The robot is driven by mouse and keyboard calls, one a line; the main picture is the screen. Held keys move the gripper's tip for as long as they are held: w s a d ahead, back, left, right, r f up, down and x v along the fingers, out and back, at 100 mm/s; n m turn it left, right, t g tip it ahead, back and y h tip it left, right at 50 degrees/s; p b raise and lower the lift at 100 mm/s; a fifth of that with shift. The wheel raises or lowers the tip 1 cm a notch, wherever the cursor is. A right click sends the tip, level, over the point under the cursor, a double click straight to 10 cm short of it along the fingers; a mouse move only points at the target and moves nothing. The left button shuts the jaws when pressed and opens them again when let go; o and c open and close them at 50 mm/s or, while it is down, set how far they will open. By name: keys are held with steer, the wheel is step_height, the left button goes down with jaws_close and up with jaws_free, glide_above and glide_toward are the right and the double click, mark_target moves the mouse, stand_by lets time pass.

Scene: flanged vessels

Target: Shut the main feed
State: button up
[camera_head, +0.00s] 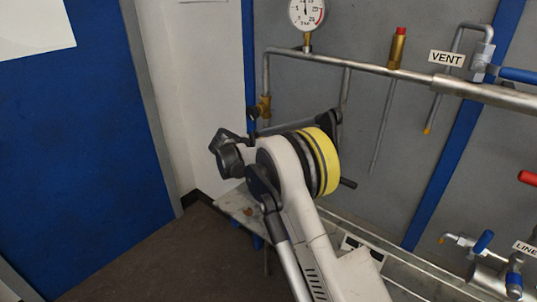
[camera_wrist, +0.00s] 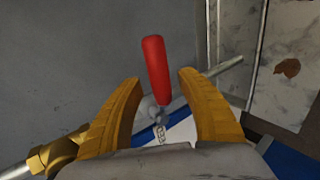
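A red lever handle (camera_wrist: 156,68) on a small metal stem stands between the two yellow-orange fingers of my gripper (camera_wrist: 160,78) in the wrist view. The fingers are open, with a gap on each side of the handle. The stem meets a metal pipe that runs up to the right; a brass fitting (camera_wrist: 52,156) is at lower left. A blue and white patch with unreadable print lies behind the stem. In the head view my arm hides this area, and no label naming the main feed is legible. Another red handle (camera_head: 528,178) is cut off at the right edge.
On the wall panel are a gauge (camera_head: 307,14), a red-capped brass fitting (camera_head: 397,47), a VENT label (camera_head: 446,58) with a blue handle (camera_head: 518,75), and a small blue handle (camera_head: 484,241) lower right. A blue door (camera_head: 85,150) is at left. Floor shows between.

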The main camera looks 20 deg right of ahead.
steer(key=v, duration=1.2)
steer(key=shift+s+d, duration=0.1)
stand_by(0.4)
